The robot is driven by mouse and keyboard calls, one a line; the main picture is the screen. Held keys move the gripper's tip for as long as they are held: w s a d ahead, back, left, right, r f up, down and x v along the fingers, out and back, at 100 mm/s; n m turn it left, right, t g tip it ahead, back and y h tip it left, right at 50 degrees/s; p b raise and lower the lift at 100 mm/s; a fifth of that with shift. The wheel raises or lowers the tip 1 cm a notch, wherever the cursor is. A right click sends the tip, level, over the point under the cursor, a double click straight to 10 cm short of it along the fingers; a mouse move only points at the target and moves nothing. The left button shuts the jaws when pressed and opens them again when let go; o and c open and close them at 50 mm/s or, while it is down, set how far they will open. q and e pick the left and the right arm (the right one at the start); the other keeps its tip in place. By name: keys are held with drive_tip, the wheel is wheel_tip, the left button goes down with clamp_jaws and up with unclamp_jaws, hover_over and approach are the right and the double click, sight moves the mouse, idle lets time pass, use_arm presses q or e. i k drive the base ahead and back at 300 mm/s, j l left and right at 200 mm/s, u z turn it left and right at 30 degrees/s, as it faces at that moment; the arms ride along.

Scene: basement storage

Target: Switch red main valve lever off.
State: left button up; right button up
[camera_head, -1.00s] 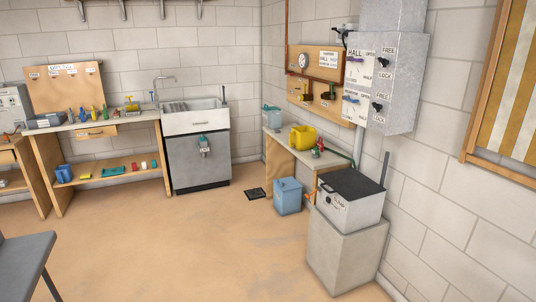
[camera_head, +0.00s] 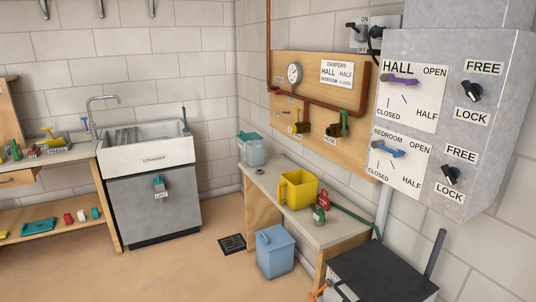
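A wooden pipe board (camera_head: 262,70) on the right wall carries a copper-red pipe (camera_head: 322,106) and a round gauge (camera_head: 294,73). Low on the board are a fitting with a yellow handle (camera_head: 297,127) and a dark fitting with a green upright handle (camera_head: 344,122). I cannot make out a lever on the board that is clearly red. An orange-red handle (camera_head: 319,290) sticks out at the left of the dark-topped box (camera_head: 385,272), partly cut off by the bottom edge. Neither of my grippers shows.
A grey damper panel (camera_head: 455,115) with purple and blue levers juts from the right wall. Below the board, a bench (camera_head: 290,208) holds a yellow jug (camera_head: 297,190) and a red object (camera_head: 323,198).

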sight(269, 89)
drive_tip(key=i+j+z, duration=0.15)
drive_tip(key=i, duration=0.8)
drive_tip(key=i+z, duration=0.1)
drive_tip(key=z, duration=0.5)
drive_tip(key=i+j+z, duration=0.45)
drive_tip(key=i+j, duration=0.15)
drive_tip(key=i+j+z, duration=0.2)
drive_tip(key=j, duration=0.3)
drive_tip(key=i+j, duration=0.3)
drive_tip(key=j, duration=0.2)
